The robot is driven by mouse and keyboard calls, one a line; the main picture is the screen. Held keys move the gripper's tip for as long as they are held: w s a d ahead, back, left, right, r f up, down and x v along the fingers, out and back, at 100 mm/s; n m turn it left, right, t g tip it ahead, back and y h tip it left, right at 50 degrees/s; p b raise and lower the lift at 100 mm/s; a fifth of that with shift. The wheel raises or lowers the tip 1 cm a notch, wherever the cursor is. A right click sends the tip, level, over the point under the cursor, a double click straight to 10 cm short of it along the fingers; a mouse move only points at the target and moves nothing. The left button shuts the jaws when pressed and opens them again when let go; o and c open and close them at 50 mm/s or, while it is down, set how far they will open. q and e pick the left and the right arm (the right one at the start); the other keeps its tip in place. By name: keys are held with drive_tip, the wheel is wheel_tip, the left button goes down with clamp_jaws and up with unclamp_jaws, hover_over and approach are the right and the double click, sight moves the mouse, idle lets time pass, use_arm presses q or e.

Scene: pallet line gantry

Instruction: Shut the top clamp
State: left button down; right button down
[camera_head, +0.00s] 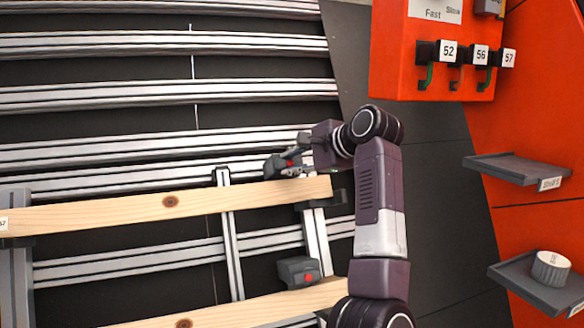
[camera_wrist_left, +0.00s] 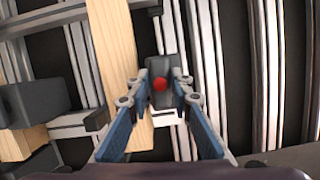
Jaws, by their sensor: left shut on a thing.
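The top clamp (camera_head: 274,167) is a dark block with a red button, at the upper edge of the upper wooden plank (camera_head: 170,205), near its right end. In the left wrist view, the clamp (camera_wrist_left: 158,66) lies close beside the plank (camera_wrist_left: 115,55); I cannot tell whether they touch. My left gripper (camera_head: 296,165) is shut on this clamp. In the left wrist view, the blue-and-grey fingers of the gripper (camera_wrist_left: 160,78) sit on either side of the block, with the red button between them. My right gripper is not in view.
A lower clamp (camera_head: 297,269) with a red button stands above a lower plank (camera_head: 235,308). Aluminium rails (camera_head: 150,93) fill the left. An orange cabinet (camera_head: 390,60) with numbered hooks and grey shelves (camera_head: 517,169) with a white ribbed cup (camera_head: 550,268) stand on the right.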

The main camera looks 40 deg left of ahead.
use_arm(q)
drive_tip(key=m+b, duration=0.1)
drive_tip(key=m, duration=0.1)
drive_tip(key=m+b, duration=0.1)
drive_tip(key=m+t+y+b, duration=0.1)
drive_tip(key=m, duration=0.1)
drive_tip(key=shift+f+m, duration=0.25)
drive_tip(key=shift+m, duration=0.05)
drive_tip(key=shift+r+m+t+y+b, duration=0.1)
drive_tip(key=shift+m+t+y+b, duration=0.3)
drive_tip(key=shift+m, duration=0.4)
drive_tip(key=shift+r, duration=0.1)
